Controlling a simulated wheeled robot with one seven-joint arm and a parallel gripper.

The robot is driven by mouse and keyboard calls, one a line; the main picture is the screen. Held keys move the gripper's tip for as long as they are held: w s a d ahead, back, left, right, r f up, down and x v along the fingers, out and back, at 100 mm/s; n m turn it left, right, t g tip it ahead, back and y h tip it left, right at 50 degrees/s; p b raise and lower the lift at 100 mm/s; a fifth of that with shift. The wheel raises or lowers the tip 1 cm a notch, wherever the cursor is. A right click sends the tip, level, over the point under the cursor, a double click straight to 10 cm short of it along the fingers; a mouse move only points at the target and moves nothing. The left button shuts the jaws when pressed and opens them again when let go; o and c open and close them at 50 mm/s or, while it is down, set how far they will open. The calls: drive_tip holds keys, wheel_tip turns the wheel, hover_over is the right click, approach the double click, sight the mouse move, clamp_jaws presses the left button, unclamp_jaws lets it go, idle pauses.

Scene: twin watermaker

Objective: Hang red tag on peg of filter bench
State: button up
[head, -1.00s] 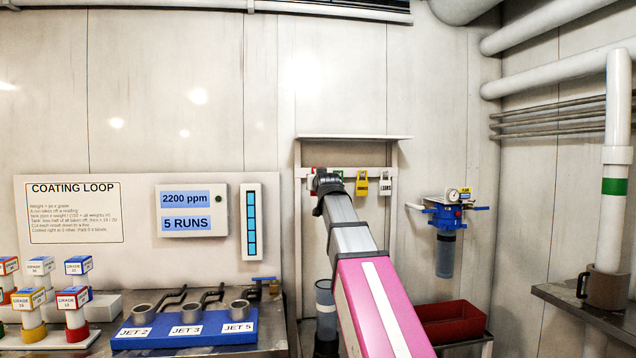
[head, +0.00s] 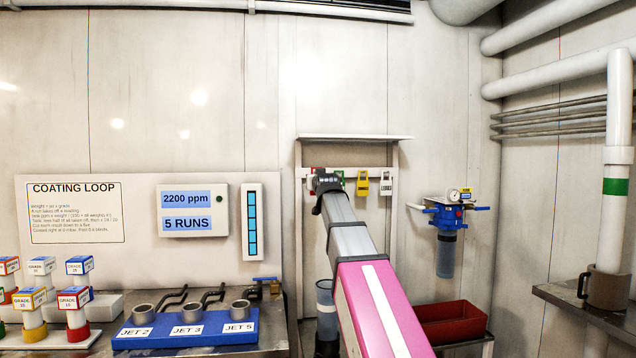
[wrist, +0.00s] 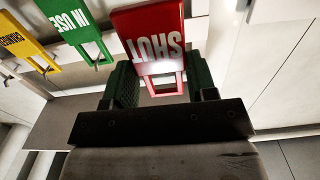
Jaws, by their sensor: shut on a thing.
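My gripper (wrist: 162,84) is shut on the red tag (wrist: 150,38), one dark green finger on each side of it. The tag reads SHUT upside down in the wrist view. In the head view my gripper (head: 326,182) is at the white tag rack and mostly hides the red tag; only a little red shows at its left. I cannot tell whether the tag still touches the rack. A filter unit (head: 445,220) with blue head, gauge and translucent bowl hangs on the wall to the right. I cannot make out its peg clearly.
On the rack (head: 353,137) hang a green IN USE tag (wrist: 72,22), a yellow tag (head: 362,184) and a white tag (head: 385,184), right of my gripper. A red bin (head: 450,322) stands below the filter. The wall between rack and filter is mostly clear.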

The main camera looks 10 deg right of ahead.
drive_tip(key=w+f, duration=0.1)
drive_tip(key=w, duration=0.5)
drive_tip(key=shift+f, duration=0.15)
idle(0.6)
idle(0.5)
drive_tip(key=o, duration=1)
drive_tip(key=shift+s, duration=0.15)
